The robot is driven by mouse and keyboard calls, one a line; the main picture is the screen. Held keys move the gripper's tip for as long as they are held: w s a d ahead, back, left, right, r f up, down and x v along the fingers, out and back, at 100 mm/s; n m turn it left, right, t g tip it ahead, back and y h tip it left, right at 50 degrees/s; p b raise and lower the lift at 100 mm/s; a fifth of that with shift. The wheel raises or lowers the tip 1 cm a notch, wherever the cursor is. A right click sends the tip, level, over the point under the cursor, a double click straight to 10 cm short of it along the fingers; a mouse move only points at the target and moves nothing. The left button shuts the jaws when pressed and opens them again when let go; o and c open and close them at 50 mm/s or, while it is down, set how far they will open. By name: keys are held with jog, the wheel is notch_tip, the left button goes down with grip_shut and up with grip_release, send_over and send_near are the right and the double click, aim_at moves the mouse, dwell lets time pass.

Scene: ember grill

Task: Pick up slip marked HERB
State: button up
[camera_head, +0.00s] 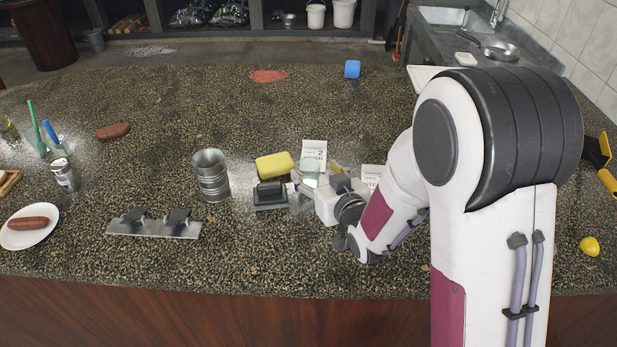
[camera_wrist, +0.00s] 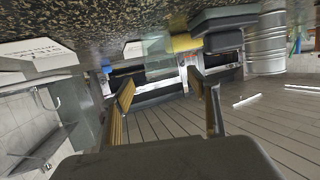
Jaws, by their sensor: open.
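Two white paper slips show on the speckled counter. One slip (camera_head: 314,151) stands behind my gripper, and its print is too small to read for sure. The other slip (camera_head: 372,174) is partly hidden by my arm, and I cannot read it. In the wrist view, which shows the counter at the top, a large printed slip (camera_wrist: 38,58) is at left and a smaller white slip (camera_wrist: 133,50) is near the middle. I cannot tell which is marked HERB. My gripper (camera_wrist: 160,76) is open and empty, low over the counter, its fingers apart from both slips.
A yellow sponge (camera_head: 275,165), a dark block (camera_head: 270,194) and a clear greenish glass (camera_head: 310,174) crowd around my gripper. A metal can (camera_head: 210,175) and a metal plate with dark clips (camera_head: 154,228) stand left. The counter behind is mostly clear.

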aim_at(308, 167)
jog(key=shift+x, duration=2.4)
jog(key=shift+s+a+f, duration=0.1)
jog(key=shift+a, duration=0.05)
jog(key=c, duration=1.3)
